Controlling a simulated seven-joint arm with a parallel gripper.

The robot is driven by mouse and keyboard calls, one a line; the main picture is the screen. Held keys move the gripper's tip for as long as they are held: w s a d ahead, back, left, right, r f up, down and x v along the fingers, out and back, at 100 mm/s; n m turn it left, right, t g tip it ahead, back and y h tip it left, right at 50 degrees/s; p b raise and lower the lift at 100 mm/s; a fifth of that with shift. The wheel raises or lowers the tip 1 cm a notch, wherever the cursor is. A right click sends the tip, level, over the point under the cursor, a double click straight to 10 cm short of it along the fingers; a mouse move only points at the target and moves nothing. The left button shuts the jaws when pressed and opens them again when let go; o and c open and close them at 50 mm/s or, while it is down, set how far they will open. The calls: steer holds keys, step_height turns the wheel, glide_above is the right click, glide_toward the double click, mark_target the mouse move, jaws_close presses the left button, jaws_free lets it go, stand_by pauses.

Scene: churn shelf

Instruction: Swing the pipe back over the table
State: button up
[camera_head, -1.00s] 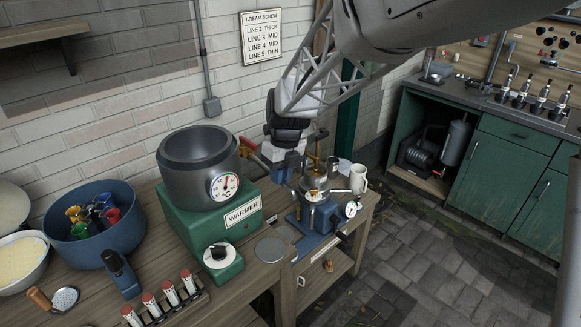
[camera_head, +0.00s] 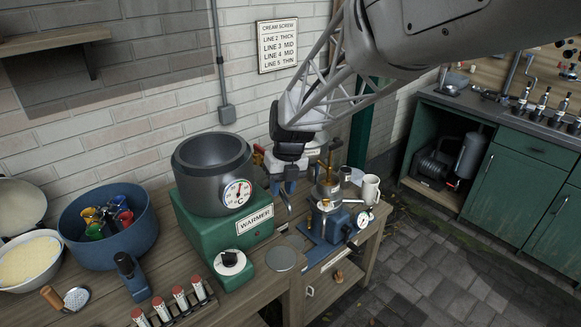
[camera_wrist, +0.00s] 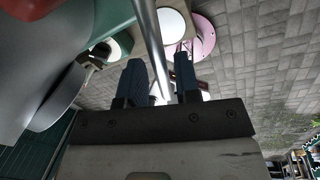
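The grey metal pipe shows in the wrist view (camera_wrist: 151,40), running down from the top edge to between my fingers. In the head view, a thin curved piece of the pipe (camera_head: 285,206) seems to show beside the warmer, just below my gripper (camera_head: 290,186). In the wrist view, the two blue fingers of my gripper (camera_wrist: 162,78) stand apart on either side of the pipe. A small gap shows at the right finger; contact on the left is unclear. The wooden table (camera_head: 276,290) lies below. The pipe's upper end is hidden in the head view.
The green warmer (camera_head: 235,254) with its grey pot (camera_head: 212,172) stands close left of my gripper. A blue machine with a brass top (camera_head: 328,190) and a white mug (camera_head: 370,188) stand to the right.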

steer(key=shift+o, duration=0.7)
step_height(320, 180, up, 8)
steer(key=d, duration=0.1)
steer(key=shift+w+f, duration=0.15)
steer(key=shift+w, duration=0.1)
steer(key=shift+w+d+n, duration=0.1)
steer(key=shift+d+n, duration=0.1)
steer(key=shift+n, duration=0.1)
jaws_close()
steer(key=w+d+r+n, duration=0.1)
steer(key=d+r+n, duration=0.1)
steer(key=n, duration=0.6)
steer(key=w+d+r+n+y, duration=0.1)
steer(key=d+n, duration=0.3)
steer(key=n, duration=0.5)
steer(key=shift+w+d+r+g, duration=0.3)
steer(key=shift+w+d+r, duration=0.05)
steer(key=shift+w, duration=0.15)
